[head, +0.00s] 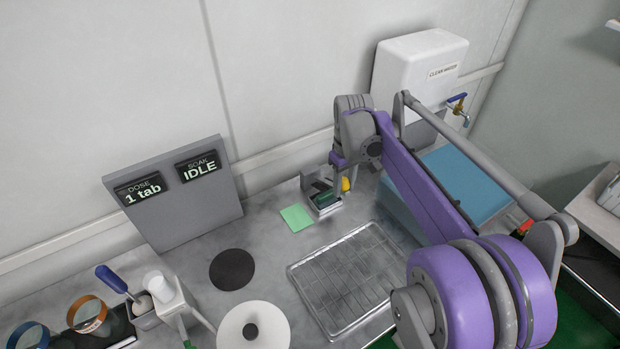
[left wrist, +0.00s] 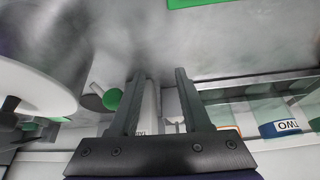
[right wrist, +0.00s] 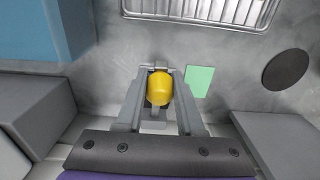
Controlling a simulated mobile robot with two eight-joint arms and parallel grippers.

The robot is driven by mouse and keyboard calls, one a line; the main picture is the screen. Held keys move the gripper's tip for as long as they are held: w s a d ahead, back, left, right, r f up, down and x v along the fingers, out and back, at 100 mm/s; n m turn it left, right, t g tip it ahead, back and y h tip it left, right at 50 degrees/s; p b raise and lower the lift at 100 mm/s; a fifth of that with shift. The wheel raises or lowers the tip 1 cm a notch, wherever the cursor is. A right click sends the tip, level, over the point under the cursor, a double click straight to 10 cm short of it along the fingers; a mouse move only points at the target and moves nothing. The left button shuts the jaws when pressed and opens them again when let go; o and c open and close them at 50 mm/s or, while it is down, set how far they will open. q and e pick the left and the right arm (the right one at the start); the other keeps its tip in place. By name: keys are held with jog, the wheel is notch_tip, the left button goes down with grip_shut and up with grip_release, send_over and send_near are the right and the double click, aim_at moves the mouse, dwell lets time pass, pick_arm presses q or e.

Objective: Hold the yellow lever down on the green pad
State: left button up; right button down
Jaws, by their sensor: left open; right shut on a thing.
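The yellow lever (right wrist: 159,88) shows as a rounded yellow knob between the fingers of my right gripper (right wrist: 158,100), which is shut on it. In the head view the yellow lever (head: 346,184) shows in part beside my right gripper (head: 343,182), above a small grey holder at the back of the counter. The green pad (head: 296,217) lies flat just left of that holder, and it also shows in the right wrist view (right wrist: 199,81). The lever appears beside the pad, apart from it. My left gripper (left wrist: 155,75) is open in the left wrist view.
A wire rack tray (head: 345,275) lies in front of the holder. A dark round disc (head: 232,269) and a white disc (head: 262,330) lie left of it. A display board (head: 175,190) reads "1 tab" and "IDLE". A white water tank (head: 415,70) stands behind.

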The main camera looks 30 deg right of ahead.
pick_arm(q)
jog(key=shift+f+b, duration=0.75)
pick_arm(e)
jog(key=shift+s+f, duration=0.4)
jog(key=shift+f, duration=0.2)
jog(key=shift+s+f, duration=0.35)
jog(key=shift+f, duration=0.25)
pick_arm(q)
jog(key=shift+s+f+b, duration=0.1)
jog(key=shift+f+b, duration=0.6)
jog(key=shift+f, duration=0.05)
pick_arm(e)
jog(key=shift+s+d+f, duration=0.1)
jog(key=shift+s+f, duration=0.2)
jog(key=shift+f, duration=0.35)
jog(key=shift+s+f, duration=0.25)
jog(key=shift+f, duration=0.45)
pick_arm(q)
jog(key=shift+f+b, duration=0.7)
jog(key=shift+f, duration=0.1)
pick_arm(e)
jog(key=shift+s+f, duration=0.2)
jog(key=shift+f, duration=0.45)
jog(key=shift+s+f, duration=0.15)
jog(key=shift+f, duration=0.45)
pick_arm(q)
jog(key=shift+f, duration=0.15)
pick_arm(e)
jog(key=shift+f, duration=0.25)
jog(key=shift+r, duration=0.15)
